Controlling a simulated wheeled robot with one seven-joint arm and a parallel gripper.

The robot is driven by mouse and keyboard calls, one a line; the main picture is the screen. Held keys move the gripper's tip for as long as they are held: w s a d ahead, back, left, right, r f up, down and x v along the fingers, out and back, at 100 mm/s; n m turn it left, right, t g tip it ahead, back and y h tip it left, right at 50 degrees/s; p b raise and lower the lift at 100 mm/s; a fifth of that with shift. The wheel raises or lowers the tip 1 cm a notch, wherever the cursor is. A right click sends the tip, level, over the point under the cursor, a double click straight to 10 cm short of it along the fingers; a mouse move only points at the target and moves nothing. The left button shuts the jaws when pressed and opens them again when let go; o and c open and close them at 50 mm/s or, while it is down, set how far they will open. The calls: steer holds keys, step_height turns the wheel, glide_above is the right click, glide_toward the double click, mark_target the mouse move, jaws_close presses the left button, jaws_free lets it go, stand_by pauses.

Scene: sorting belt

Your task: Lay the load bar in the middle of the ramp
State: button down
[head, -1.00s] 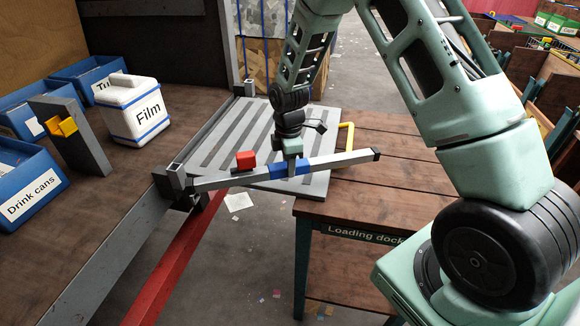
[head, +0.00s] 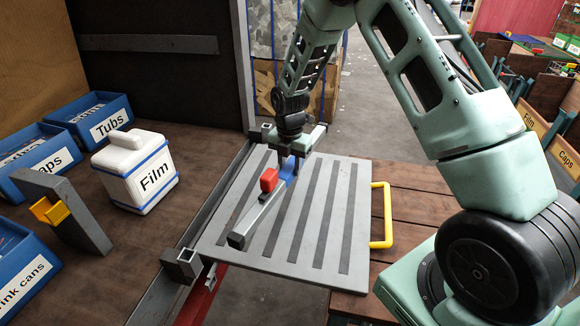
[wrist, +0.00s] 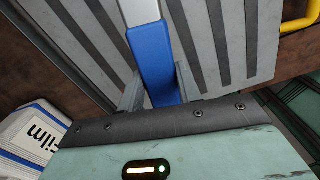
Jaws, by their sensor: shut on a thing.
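The load bar (head: 256,213) is a grey square bar with a blue middle section (head: 288,170) and a red block (head: 268,180) on it. My gripper (head: 290,160) is shut on the blue section. In the wrist view, the blue section (wrist: 152,60) sits between the fingers of my gripper (wrist: 160,88). The bar's near end points down-left over the ramp (head: 322,236), a grey plate with dark stripes. The bar runs roughly along the stripes, left of the ramp's middle. I cannot tell whether the bar touches the ramp.
The ramp has a yellow handle (head: 386,215) on its right, above a wooden dock table (head: 415,210). A grey bracket (head: 183,266) stands at the ramp's lower left corner. The bench at left holds a white Film box (head: 136,172), blue bins (head: 98,119) and a grey stand (head: 72,215).

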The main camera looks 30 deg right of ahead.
step_height(320, 180, down, 6)
steer(key=b, duration=0.4)
stand_by(0.4)
steer(key=shift+f+b, duration=2.1)
steer(key=shift+f, duration=1.05)
steer(key=c, duration=0.9)
jaws_free()
steer(key=o, duration=0.6)
steer(key=shift+f, duration=0.1)
steer(key=shift+r+p, duration=3.15)
steer(key=shift+r, duration=1.95)
steer(key=shift+a, duration=0.1)
